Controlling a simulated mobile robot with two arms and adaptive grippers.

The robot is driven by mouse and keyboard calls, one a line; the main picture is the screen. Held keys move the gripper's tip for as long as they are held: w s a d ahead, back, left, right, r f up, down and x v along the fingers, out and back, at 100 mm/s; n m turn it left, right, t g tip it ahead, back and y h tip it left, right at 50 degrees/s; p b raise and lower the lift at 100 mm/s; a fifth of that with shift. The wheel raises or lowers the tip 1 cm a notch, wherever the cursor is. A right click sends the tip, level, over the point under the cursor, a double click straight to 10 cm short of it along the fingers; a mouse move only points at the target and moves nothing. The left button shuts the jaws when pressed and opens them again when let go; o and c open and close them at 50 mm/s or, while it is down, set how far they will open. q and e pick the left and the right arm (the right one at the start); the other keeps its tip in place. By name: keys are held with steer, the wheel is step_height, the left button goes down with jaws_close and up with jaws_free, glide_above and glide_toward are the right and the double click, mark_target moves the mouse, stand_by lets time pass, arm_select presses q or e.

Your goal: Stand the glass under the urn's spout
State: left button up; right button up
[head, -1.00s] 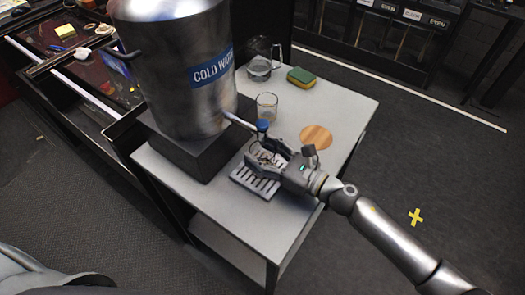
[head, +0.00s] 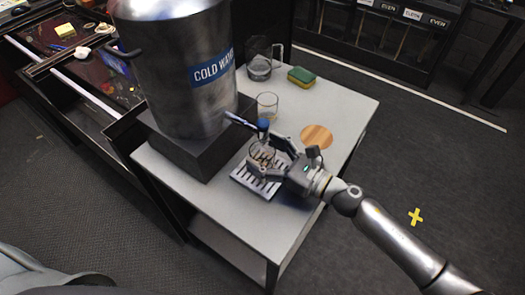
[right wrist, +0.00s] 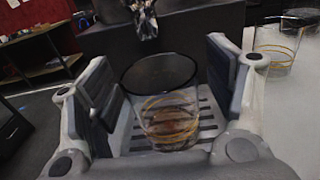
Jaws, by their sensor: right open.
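The steel urn (head: 212,98), labelled COLD WATER, stands on a dark block. Its spout (head: 238,120) with a blue tap (head: 263,124) points out over a slotted drip tray (head: 242,178). A clear glass with gold bands (right wrist: 168,118) stands upright on the tray, below the spout. My right gripper (head: 263,156) is around this glass, jaws open. In the right wrist view, a gap shows between the glass and each finger pad. In the head view the fingers partly hide the glass. My left gripper is not in view.
A second glass (head: 267,105) stands behind the spout; it also shows in the right wrist view (right wrist: 276,50). A glass jug (head: 259,66), a green and yellow sponge (head: 301,77) and a round wooden coaster (head: 316,136) are on the table (head: 342,98). The near table end is clear.

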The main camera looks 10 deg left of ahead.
steer(key=v, duration=0.3)
steer(key=b+v, duration=0.1)
steer(key=v, duration=0.2)
steer(key=b+v, duration=0.1)
steer(key=v, duration=0.2)
steer(key=shift+s+d+f, duration=0.15)
steer(key=shift+d+f, duration=0.1)
steer(key=shift+d, duration=0.1)
steer(key=shift+s+d+r+b, duration=0.1)
steer(key=shift+s+d+b, duration=0.1)
steer(key=shift+d, duration=0.15)
steer(key=shift+s+d+r+b, duration=0.1)
steer(key=shift+d+b, duration=0.1)
steer(key=shift+d, duration=0.15)
